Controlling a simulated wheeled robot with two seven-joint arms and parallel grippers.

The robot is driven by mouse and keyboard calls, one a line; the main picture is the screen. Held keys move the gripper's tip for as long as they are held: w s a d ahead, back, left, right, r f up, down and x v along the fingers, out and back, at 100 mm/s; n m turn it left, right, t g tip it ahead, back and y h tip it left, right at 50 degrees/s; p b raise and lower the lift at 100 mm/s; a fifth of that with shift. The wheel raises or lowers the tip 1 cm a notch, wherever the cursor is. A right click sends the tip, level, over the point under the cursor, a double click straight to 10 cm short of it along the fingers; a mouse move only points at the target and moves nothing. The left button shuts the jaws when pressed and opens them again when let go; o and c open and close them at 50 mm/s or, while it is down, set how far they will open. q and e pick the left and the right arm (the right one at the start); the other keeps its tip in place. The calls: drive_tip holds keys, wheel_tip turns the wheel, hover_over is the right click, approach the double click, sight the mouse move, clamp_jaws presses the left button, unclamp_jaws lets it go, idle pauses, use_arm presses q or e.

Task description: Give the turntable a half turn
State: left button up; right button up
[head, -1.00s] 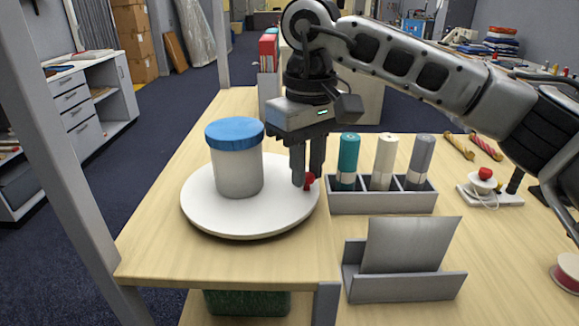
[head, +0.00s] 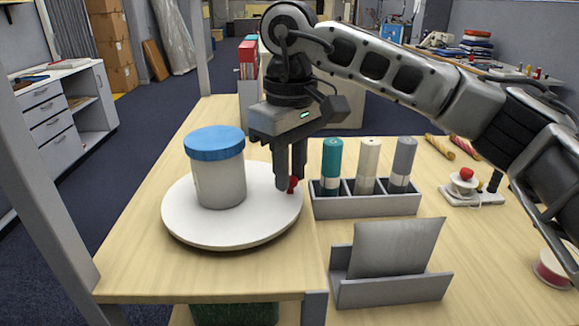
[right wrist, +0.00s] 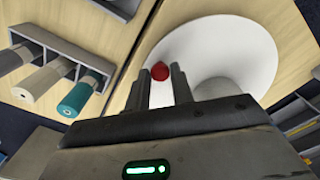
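The turntable (head: 190,225) is a round white disc on the near left of the table, also in the right wrist view (right wrist: 255,45). A white jar with a blue lid (head: 217,170) stands upright on it, left of centre. A small red knob (head: 292,186) sits near the disc's right rim; the right wrist view shows the knob (right wrist: 160,71) between my fingertips. My right gripper (head: 289,178) points down, its fingers close on both sides of the knob and apparently shut on it. My left gripper is not in view.
Right of the turntable stands a grey compartment box (head: 367,206) with teal, cream and grey rolls. In front of it is a grey holder (head: 393,290) with a panel. A red-topped spool stand (head: 465,188) is further right. Bare table lies in front of the disc.

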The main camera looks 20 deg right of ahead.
drive_tip(key=shift+o, duration=1.4)
drive_tip(key=shift+r, duration=0.1)
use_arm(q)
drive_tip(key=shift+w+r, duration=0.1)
use_arm(e)
drive_tip(key=shift+r, duration=0.1)
use_arm(q)
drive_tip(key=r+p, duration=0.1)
drive_tip(key=p, duration=0.1)
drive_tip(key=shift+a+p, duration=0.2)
drive_tip(key=shift+p, duration=0.1)
use_arm(e)
wheel_tip(320, 180, up, 16)
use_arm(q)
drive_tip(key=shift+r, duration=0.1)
use_arm(e)
drive_tip(key=shift+f, duration=0.25)
